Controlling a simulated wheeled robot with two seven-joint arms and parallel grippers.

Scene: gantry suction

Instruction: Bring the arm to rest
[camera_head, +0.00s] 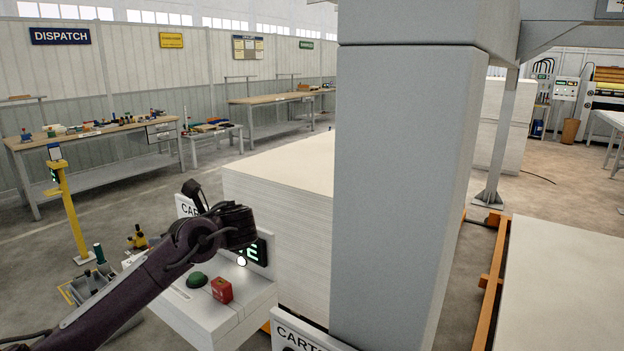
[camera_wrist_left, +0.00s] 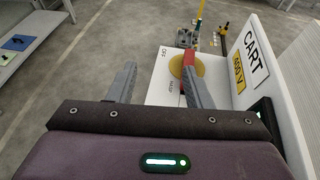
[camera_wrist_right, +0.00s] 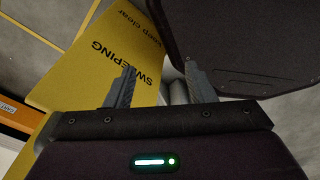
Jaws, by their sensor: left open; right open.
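My left arm reaches in from the lower left in the head view, above a white cart control box (camera_head: 205,322). The box has a green button (camera_head: 197,280), a red block (camera_head: 221,290) and a partly covered green-lit display. In the left wrist view my left gripper (camera_wrist_left: 158,85) is open, with nothing between its fingers. Beyond its right finger is a yellow disc (camera_wrist_left: 201,67) with a red handle (camera_wrist_left: 188,60), partly covered by that finger. In the right wrist view my right gripper (camera_wrist_right: 158,88) is open and empty; it is outside the head view.
A thick grey column (camera_head: 400,190) stands close in front, before a pale stack (camera_head: 275,240). A yellow post (camera_head: 72,210) stands at left, with workbenches behind. A yellow "SWEEPING keep clear" sign (camera_wrist_right: 95,55) and a dark panel (camera_wrist_right: 245,45) lie beyond my right gripper.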

